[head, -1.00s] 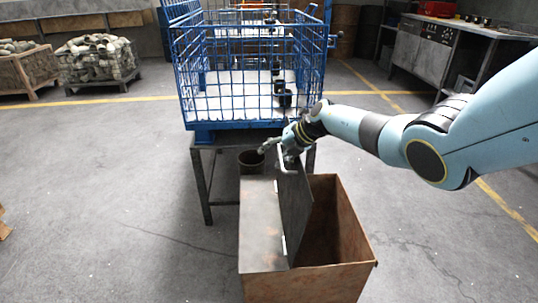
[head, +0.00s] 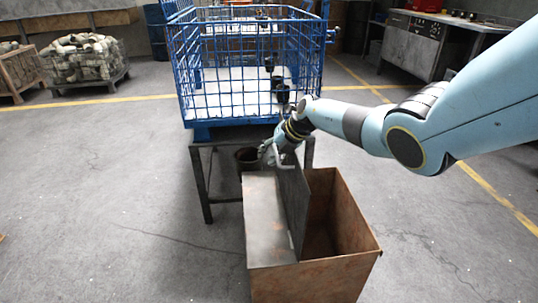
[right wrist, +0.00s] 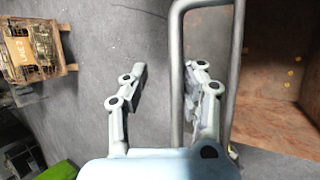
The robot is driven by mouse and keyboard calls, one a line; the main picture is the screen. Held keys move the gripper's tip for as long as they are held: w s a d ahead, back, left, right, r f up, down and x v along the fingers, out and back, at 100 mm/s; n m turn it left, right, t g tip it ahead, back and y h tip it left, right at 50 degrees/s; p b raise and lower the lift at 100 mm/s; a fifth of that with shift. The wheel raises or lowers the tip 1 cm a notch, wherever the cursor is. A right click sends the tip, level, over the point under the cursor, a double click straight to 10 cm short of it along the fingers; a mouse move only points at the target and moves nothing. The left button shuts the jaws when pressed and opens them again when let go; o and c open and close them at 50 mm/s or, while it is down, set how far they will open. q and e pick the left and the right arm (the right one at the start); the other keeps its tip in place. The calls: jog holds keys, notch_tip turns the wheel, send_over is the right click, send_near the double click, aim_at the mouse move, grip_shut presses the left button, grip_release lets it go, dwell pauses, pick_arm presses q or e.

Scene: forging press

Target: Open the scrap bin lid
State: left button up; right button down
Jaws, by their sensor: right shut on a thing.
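The scrap bin (head: 345,262) is a rusty open-topped box in the lower middle of the head view. A flat dark plate (head: 268,225) covers its left part. The lid (head: 296,205) is a dark panel standing steeply near the middle of the bin, and the right side is open to the inside. My right gripper (head: 273,155) is at the lid's upper edge, shut on the lid handle. In the right wrist view the grey bar handle (right wrist: 177,85) lies between the fingers of my right gripper (right wrist: 166,78), close against the right finger. My left gripper is out of view.
A blue wire cage (head: 245,75) stands on a dark metal table (head: 205,185) just behind the bin. A dark bucket (head: 247,158) is beside the lid, partly under the table. The floor left of the bin is clear.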

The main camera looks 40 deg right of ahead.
jog(key=shift+w+a, duration=0.1)
jog(key=shift+a, duration=0.5)
jog(key=c, duration=1.6)
grip_release()
jog(key=shift+c, duration=0.2)
jog(key=shift+w, duration=0.1)
jog(key=shift+a, duration=0.1)
